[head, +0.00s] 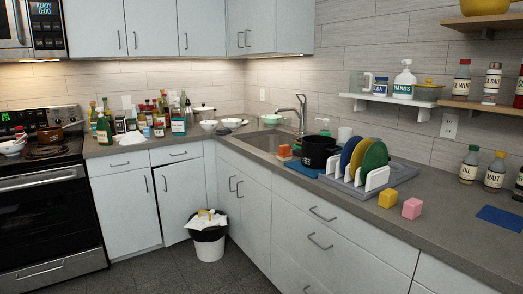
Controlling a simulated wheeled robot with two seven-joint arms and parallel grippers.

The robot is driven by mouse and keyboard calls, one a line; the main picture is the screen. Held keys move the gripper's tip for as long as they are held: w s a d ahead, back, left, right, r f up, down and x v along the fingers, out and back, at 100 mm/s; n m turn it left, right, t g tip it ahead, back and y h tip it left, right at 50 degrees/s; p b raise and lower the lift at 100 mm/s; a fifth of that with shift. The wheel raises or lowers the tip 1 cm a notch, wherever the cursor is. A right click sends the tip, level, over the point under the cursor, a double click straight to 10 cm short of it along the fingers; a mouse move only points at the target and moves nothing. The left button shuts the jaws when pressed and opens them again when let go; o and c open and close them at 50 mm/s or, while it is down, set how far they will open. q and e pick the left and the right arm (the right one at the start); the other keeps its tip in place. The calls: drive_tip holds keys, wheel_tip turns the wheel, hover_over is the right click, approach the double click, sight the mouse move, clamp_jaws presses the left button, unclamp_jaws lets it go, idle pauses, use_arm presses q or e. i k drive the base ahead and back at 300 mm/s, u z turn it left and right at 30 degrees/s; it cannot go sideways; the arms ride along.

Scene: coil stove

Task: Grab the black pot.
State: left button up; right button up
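The black pot (317,152) stands upright on the counter to the right of the sink, directly left of the white dish rack (362,184). Its body is round and dark, with a handle showing at its right side. The rack's near end partly overlaps it, and I cannot tell whether they touch. Neither of my grippers is in view.
Blue and green plates (374,157) stand in the rack. A yellow block (388,198) and a pink block (412,208) lie in front. A bin (208,238) stands on the floor.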

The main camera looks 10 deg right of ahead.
sight(315, 151)
drive_tip(key=u, duration=0.6)
drive_tip(key=i, duration=1.2)
drive_tip(key=z, duration=0.55)
drive_tip(key=i, duration=1.05)
drive_tip(key=z, duration=0.95)
